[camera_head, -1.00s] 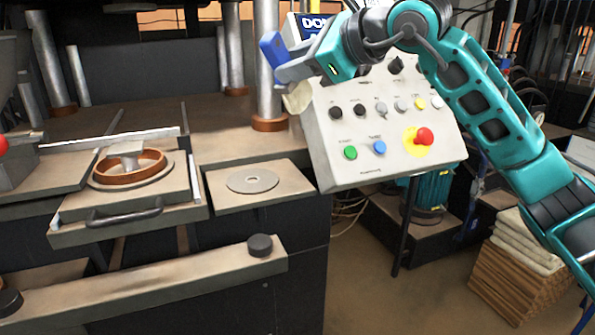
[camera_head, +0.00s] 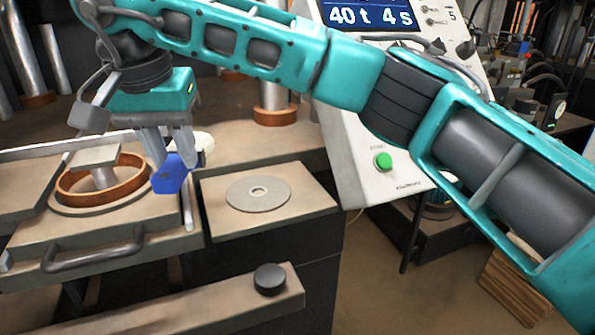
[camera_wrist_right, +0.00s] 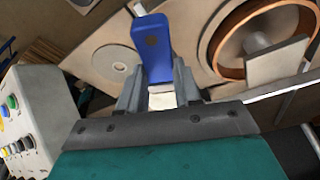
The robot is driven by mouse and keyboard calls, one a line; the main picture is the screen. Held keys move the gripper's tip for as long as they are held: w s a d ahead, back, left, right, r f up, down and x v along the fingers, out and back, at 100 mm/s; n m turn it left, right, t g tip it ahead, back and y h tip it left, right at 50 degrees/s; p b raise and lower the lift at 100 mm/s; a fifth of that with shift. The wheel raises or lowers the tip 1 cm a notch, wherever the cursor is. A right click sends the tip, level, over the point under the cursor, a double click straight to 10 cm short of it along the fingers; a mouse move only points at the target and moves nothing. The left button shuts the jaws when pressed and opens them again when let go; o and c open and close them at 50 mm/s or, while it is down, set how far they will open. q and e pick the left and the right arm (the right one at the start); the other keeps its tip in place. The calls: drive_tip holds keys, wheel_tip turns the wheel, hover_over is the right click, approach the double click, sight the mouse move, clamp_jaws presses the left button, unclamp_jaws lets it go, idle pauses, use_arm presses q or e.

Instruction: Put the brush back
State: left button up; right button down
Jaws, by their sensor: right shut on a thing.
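My right gripper (camera_head: 168,148) comes down over the bench between the copper-coloured ring (camera_head: 70,187) and the flat grey disc (camera_head: 258,194). It is shut on the brush (camera_head: 171,176), whose blue part sticks out below the fingers in the head view. A pale cream part shows beside the fingers, partly hidden. In the right wrist view the brush's blue part (camera_wrist_right: 151,48) extends beyond the fingertips (camera_wrist_right: 157,85), with a pale patch between the fingers. I cannot tell whether the brush touches the surface below. My left gripper is not in view.
The ring sits in a mould on a drawer-like plate with a dark handle (camera_head: 95,250). A control panel (camera_head: 365,165) with a lit display stands at the right, partly behind my right arm. A black knob (camera_head: 270,279) stands on the front bar.

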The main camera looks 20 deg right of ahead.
drive_tip(key=d, duration=1.7)
drive_tip(key=x, duration=0.3)
drive_tip(key=s+x, duration=0.1)
drive_tip(key=x, duration=0.2)
drive_tip(key=shift+s+d+f, duration=0.15)
drive_tip(key=shift+d+f, duration=0.1)
drive_tip(key=shift+f, duration=0.05)
drive_tip(key=shift+d+f, duration=0.25)
drive_tip(key=shift+d, duration=0.2)
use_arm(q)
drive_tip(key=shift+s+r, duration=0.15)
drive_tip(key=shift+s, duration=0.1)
use_arm(e)
drive_tip(key=shift+f, duration=0.1)
drive_tip(key=shift+f, duration=0.4)
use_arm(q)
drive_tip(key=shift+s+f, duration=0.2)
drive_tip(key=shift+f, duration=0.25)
use_arm(e)
drive_tip(key=c, duration=0.8)
unclamp_jaws()
drive_tip(key=shift+r, duration=0.1)
